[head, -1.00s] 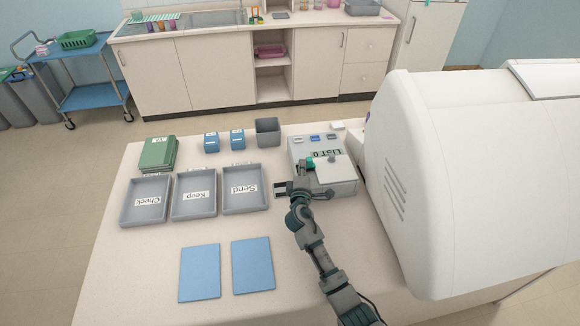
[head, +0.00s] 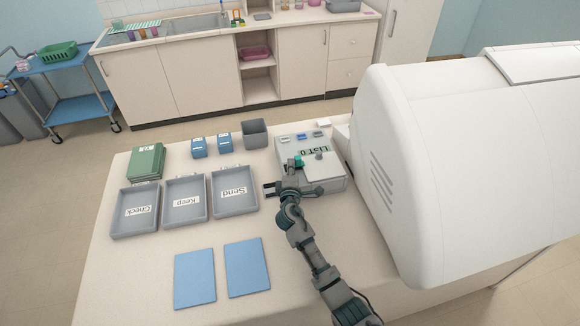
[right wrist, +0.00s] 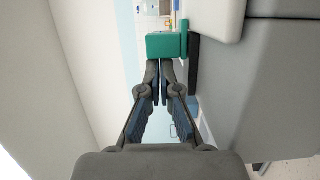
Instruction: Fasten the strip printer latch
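The strip printer (head: 322,185) is a light grey box on the table, with a paler lid lying flat on its top and a dark-on-green "LIST 0" display. A small teal piece, seemingly the latch (head: 298,160), sits at the lid's left edge. It shows as a teal block (right wrist: 166,46) in the right wrist view. My right gripper (right wrist: 160,66) has its fingertips together just before this block. I cannot tell whether they touch it. In the head view my right gripper (head: 294,168) partly hides the printer's left side. My left gripper is not in view.
A large white machine (head: 440,150) stands close on the printer's right. Grey trays marked Check (head: 133,228), Keep (head: 185,218) and Send (head: 234,208) lie left. Blue sheets (head: 194,280) lie in front. A grey bin (head: 255,137) stands behind. The front left table is clear.

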